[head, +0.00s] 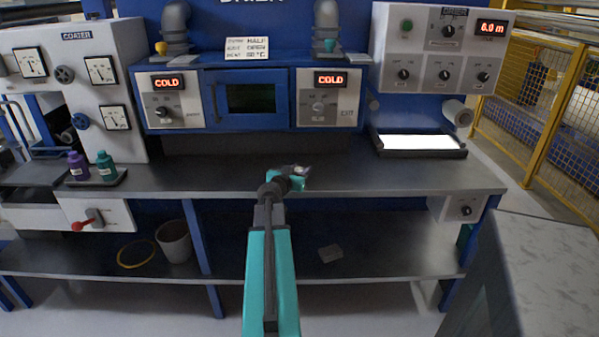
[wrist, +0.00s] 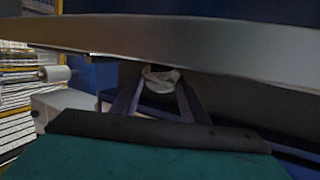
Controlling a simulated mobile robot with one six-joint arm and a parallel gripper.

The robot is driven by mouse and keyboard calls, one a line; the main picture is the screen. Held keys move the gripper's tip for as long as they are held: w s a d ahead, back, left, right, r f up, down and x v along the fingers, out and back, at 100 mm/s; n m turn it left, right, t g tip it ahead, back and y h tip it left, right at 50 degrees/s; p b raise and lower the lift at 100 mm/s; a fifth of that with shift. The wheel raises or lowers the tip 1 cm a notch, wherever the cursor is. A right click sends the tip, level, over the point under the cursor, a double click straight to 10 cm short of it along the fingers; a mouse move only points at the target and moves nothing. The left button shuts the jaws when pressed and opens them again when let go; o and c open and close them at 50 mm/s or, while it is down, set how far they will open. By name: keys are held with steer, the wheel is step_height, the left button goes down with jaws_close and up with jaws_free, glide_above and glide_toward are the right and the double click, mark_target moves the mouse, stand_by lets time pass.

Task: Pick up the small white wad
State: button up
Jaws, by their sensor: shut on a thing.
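My gripper (head: 298,172) is at the end of my outstretched teal arm, in the middle of the head view, in front of the workbench. In the wrist view my gripper's two dark fingers (wrist: 161,90) are closed on the small white wad (wrist: 161,79), which shows as a pale, crumpled lump between the tips. In the head view the gripper covers most of what it holds, and only a small pale patch shows at the tips.
The grey worktop (head: 400,178) has free room right of my gripper. Purple and green bottles (head: 105,166) stand on its left. A grey cabinet (head: 550,262) stands at the right.

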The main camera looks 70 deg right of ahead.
mark_target(300, 166)
steer(key=shift+r, duration=1.6)
steer(key=a, duration=0.2)
steer(key=a+b, duration=0.1)
steer(key=a, duration=0.2)
steer(key=a+b, duration=0.1)
steer(key=a, duration=0.2)
steer(key=shift+s+a+r, duration=0.15)
steer(key=shift+s+r, duration=0.1)
steer(key=shift+r, duration=0.1)
steer(key=shift+b, duration=0.9)
steer(key=shift+c, duration=0.2)
steer(key=b, duration=0.5)
steer(key=shift+a, duration=0.25)
steer(key=a+b, duration=0.1)
steer(key=b, duration=0.5)
steer(key=shift+a, duration=0.2)
steer(key=shift+s+a+r+b, duration=0.1)
steer(key=shift+a+r+b, duration=0.1)
steer(key=shift+a+b, duration=1.85)
steer(key=shift+s+a+r+b, duration=0.15)
steer(key=shift+a+b, duration=0.65)
steer(key=shift+b, duration=2.3)
steer(key=shift+r, duration=0.1)
